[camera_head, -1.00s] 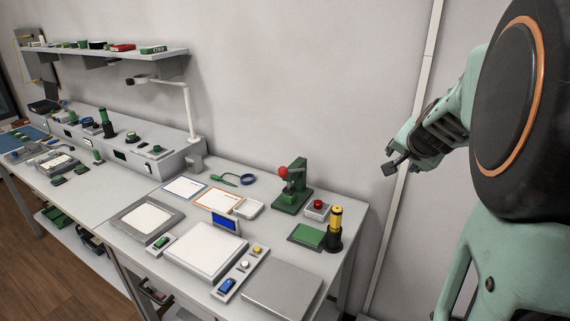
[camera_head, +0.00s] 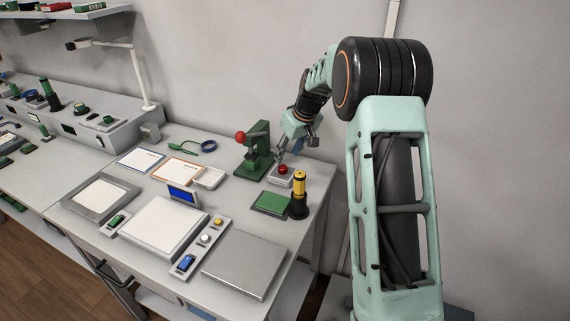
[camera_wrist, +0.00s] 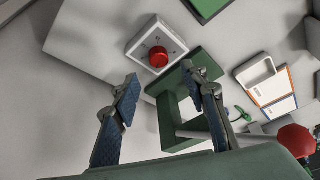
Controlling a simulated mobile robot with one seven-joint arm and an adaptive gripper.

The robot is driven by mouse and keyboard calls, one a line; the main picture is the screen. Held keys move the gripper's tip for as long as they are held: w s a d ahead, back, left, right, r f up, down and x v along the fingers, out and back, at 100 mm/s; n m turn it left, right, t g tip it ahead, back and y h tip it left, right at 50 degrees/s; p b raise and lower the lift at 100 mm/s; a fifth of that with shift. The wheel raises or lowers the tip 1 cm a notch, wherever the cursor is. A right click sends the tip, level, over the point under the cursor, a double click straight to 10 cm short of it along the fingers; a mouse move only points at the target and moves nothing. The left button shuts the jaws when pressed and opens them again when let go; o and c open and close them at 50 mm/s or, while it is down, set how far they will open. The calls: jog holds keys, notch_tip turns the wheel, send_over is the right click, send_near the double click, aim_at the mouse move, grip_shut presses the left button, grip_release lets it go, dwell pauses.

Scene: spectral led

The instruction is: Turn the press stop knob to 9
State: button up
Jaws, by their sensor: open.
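The press stop knob (camera_head: 283,169) is a round red knob on a small pale box (camera_head: 280,179) at the back right of the table, beside the green press (camera_head: 254,154). In the wrist view the red knob (camera_wrist: 158,56) sits on its white box (camera_wrist: 141,40) beyond my fingertips; dark marks show around it, too small to read. My gripper (camera_head: 279,156) is above and just behind the box in the head view. In the wrist view my gripper (camera_wrist: 165,86) is open, its two fingers apart, with nothing between them. The knob appears clear of both fingers.
The green press with its red ball handle (camera_head: 240,136) stands close to my gripper. A yellow-and-black cylinder (camera_head: 299,194) and a green pad (camera_head: 270,202) are in front of the box. A grey plate (camera_head: 245,264) lies nearer the table's front edge.

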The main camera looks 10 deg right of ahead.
aim_at(283, 166)
jog(key=x, duration=0.7)
jog(key=shift+w+d+f+p, duration=0.1)
jog(key=shift+p, duration=0.2)
jog(key=shift+c, duration=0.3)
grip_shut()
